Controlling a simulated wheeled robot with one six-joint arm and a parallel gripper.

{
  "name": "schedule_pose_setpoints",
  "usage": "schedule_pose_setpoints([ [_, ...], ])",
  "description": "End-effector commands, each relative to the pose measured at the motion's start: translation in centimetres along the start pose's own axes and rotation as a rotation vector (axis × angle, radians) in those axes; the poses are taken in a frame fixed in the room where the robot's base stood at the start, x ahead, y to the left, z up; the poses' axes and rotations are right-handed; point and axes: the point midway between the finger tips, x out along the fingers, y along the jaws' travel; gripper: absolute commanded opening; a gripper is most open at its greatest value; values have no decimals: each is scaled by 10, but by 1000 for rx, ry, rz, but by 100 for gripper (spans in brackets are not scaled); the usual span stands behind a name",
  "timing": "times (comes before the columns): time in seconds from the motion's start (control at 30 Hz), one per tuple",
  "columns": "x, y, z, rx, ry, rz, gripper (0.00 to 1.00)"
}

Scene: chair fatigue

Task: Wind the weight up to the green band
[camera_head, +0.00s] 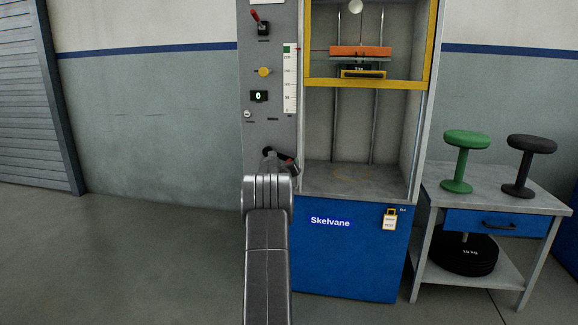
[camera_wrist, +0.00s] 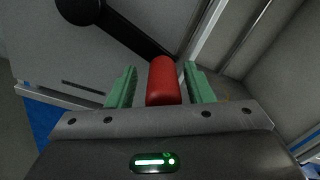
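The orange weight (camera_head: 360,52) hangs high inside the yellow-framed cage of the test machine. A thin red pointer beside it is about level with the green band (camera_head: 287,48) at the top of the white scale (camera_head: 290,85). The crank (camera_head: 268,152) is low on the grey panel, its arm slanting down right to a red handle (camera_head: 290,165). In the wrist view the red handle (camera_wrist: 164,82) stands between the green fingers of my gripper (camera_wrist: 160,72), with a narrow gap on each side. My arm hides the gripper in the head view.
The panel has a red-handled lever (camera_head: 261,24), a yellow knob (camera_head: 264,71) and a display reading 0 (camera_head: 258,96). A tagged padlock (camera_head: 390,217) hangs on the blue base. A table (camera_head: 480,183) at right bears a green stool (camera_head: 462,160) and a black stool (camera_head: 525,165).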

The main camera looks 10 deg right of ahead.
Motion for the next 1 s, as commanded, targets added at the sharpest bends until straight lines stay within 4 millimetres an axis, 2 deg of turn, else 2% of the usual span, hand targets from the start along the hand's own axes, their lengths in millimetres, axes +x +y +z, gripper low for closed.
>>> schedule_pose_setpoints([
  [0.27, -1, -1, 3, 0, -4, -1, 46],
  [0.47, -14, 1, 2, 0, -5, 0, 46],
  [1.0, -101, 0, 2, -1, -4, 0, 46],
])
